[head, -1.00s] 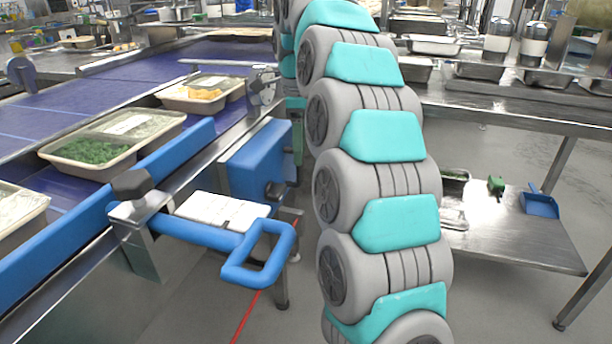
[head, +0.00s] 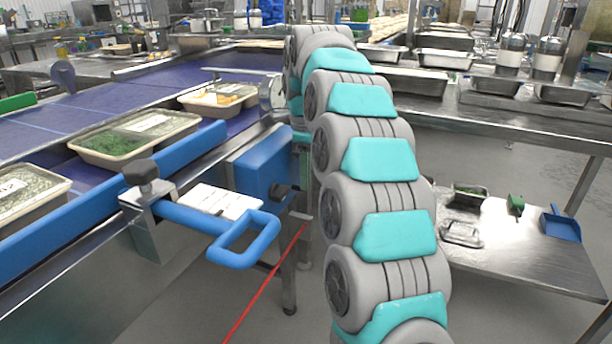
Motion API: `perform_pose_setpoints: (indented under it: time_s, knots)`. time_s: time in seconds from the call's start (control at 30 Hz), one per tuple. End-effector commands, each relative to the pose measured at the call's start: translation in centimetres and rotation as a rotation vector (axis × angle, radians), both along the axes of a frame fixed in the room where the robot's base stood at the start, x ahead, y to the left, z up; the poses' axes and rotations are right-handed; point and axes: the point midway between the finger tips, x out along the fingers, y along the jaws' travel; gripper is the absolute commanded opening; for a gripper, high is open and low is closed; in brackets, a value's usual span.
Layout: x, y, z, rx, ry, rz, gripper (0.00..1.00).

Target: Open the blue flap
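A blue panel (head: 257,162) stands on the near side of the conveyor, left of my arm; I cannot tell for sure whether it is the blue flap. A blue bar with a looped handle (head: 243,242) sticks out from the conveyor's near edge, held by a clamp with a dark knob (head: 141,171). A white block (head: 220,201) sits along this bar. My grey and turquoise arm rises through the middle and bends away at the top. My gripper is not visible.
The purple conveyor (head: 60,130) carries trays, one with green food (head: 110,143), behind a blue side rail (head: 75,217). A steel table (head: 530,120) stands at right. Its lower shelf (head: 505,245) holds a blue dustpan (head: 560,224). A red line (head: 262,287) crosses the floor.

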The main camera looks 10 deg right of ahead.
Motion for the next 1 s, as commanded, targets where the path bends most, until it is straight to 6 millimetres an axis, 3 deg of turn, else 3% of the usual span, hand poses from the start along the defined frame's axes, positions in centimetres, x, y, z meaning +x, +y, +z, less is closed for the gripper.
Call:
perform_pose_setpoints:
  time_s: [0.17,1.0]
  knots:
    - [0.00,0.00,0.00,0.000,0.000,0.000,0.00]
    - [0.00,0.00,0.02,0.000,0.000,0.000,0.00]
